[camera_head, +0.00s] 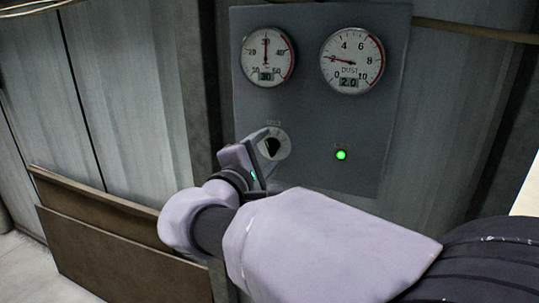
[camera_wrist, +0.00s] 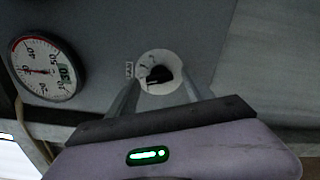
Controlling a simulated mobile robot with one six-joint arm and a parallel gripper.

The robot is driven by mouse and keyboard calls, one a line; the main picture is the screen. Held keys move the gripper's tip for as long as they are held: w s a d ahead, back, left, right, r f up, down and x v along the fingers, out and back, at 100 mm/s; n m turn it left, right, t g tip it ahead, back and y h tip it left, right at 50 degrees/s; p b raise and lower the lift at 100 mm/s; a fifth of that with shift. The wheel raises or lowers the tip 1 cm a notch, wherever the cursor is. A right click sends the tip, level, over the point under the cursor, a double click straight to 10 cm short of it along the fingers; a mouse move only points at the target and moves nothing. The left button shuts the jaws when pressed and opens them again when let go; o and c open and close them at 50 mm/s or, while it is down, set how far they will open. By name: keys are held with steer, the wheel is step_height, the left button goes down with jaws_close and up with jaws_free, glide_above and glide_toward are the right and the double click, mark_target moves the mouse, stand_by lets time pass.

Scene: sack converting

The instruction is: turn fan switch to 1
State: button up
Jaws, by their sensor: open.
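The fan switch (camera_head: 272,146) is a black knob on a round pale dial, low on the left of a grey wall panel (camera_head: 310,105). In the wrist view the black knob (camera_wrist: 159,75) sits on its pale disc, with a small label at its left. My gripper (camera_wrist: 160,95) is open, its two fingers on either side of the dial in that view. In the head view my gripper (camera_head: 262,142) is at the panel, partly covering the dial's left side. Whether the fingers touch the knob I cannot tell. The mark the knob points to is too small to read.
Two round gauges sit above the switch: a left gauge (camera_head: 267,57) reading about 30 and a dust gauge (camera_head: 352,61) showing 2.0. A green light (camera_head: 341,155) glows to the right of the switch. Brown boards (camera_head: 110,235) lean against the wall at lower left.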

steer(key=p+v, duration=0.4)
steer(key=v, duration=1.3)
